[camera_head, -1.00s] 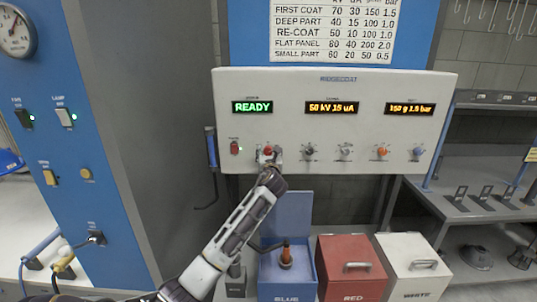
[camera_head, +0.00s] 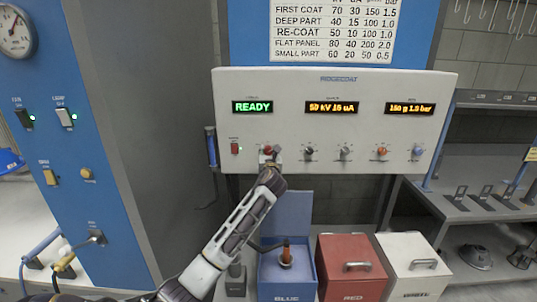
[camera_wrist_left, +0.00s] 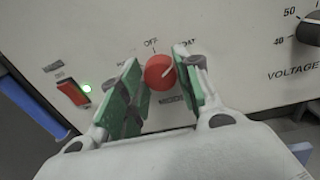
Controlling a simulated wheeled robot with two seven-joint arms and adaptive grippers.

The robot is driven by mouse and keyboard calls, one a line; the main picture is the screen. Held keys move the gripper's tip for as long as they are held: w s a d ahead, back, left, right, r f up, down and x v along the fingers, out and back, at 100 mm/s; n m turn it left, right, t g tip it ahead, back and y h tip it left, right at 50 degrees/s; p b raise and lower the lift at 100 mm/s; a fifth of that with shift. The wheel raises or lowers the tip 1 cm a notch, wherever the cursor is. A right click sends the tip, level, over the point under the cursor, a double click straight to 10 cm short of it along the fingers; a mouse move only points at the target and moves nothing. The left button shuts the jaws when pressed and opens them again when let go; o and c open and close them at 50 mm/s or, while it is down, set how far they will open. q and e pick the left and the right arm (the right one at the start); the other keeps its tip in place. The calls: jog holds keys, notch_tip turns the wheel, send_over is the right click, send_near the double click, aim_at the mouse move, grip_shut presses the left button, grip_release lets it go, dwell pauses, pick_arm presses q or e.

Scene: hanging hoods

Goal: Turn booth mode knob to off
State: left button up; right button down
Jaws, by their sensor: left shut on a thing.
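The red mode knob (camera_wrist_left: 159,72) sits on the white panel (camera_head: 330,82), between my left gripper's green-padded fingers (camera_wrist_left: 163,88) in the left wrist view. The fingers are closed around the knob. Its pale pointer line is tilted to the upper right, toward the partly covered label ending in "OAT". The OFF label (camera_wrist_left: 150,42) is just above the knob. The label on the left is mostly hidden by a finger. In the head view my left gripper (camera_head: 270,157) reaches up to the knob at the panel's lower left. My right gripper is not in view.
A lit red switch (camera_wrist_left: 72,92) is left of the knob; the voltage knob (camera_wrist_left: 310,28) is to the right. The display (camera_head: 252,107) reads READY. Below stand a blue box (camera_head: 287,291), a red box (camera_head: 350,285) and a white box (camera_head: 412,285).

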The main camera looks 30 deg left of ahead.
pick_arm(q)
jog(key=shift+n, duration=0.3)
jog(key=shift+n+p, duration=0.65)
jog(key=shift+n, duration=0.05)
jog(key=n+p, duration=0.1)
jog(key=n, duration=0.2)
jog(key=shift+a, duration=0.1)
jog(key=n+p, duration=0.1)
jog(key=n, duration=0.3)
jog(key=shift+s+h, duration=0.1)
jog(key=shift+h, duration=0.2)
jog(key=shift+n, duration=1.1)
jog(key=o, duration=1)
jog(key=shift+a, duration=0.1)
jog(key=shift+o, duration=0.2)
